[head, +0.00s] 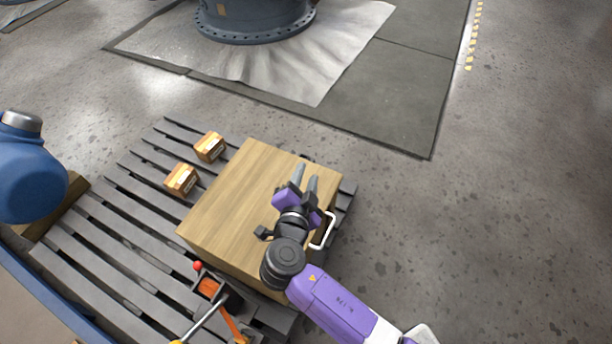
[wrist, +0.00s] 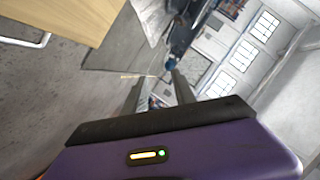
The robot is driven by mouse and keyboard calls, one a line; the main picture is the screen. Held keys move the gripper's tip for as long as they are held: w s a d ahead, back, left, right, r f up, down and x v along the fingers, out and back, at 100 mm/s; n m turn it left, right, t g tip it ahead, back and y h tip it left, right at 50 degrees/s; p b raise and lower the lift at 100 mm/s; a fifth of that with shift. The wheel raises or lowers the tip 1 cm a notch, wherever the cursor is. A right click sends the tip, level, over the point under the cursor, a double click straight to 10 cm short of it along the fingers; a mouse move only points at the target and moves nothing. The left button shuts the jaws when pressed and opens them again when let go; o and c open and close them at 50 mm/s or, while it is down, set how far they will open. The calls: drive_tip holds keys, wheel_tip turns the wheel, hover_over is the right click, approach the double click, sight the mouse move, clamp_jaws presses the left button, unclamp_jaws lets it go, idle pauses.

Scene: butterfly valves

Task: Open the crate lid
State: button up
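The wooden crate (head: 232,198) stands on a grey slatted pallet, its flat top closed. A white bar handle (head: 326,234) sits at its right side. My gripper (head: 305,172) is above the right part of the crate top in the head view, with its two fingers apart and nothing between them. The arm hides part of the crate's front right. In the wrist view the crate (wrist: 75,15) is at the upper left with the handle (wrist: 25,40) at its edge. The fingers (wrist: 160,88) there point away from the crate and handle.
Two small orange-brown boxes (head: 210,147) (head: 181,179) lie on the pallet (head: 110,225) left of the crate. An orange tool with a red knob (head: 208,288) is by its front. A blue rounded object (head: 28,175) stands far left. The floor to the right is clear.

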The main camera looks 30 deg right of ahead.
drive_tip(key=v, duration=0.7)
drive_tip(key=shift+s+a, duration=0.2)
drive_tip(key=shift+s, duration=0.15)
drive_tip(key=shift+r, duration=0.1)
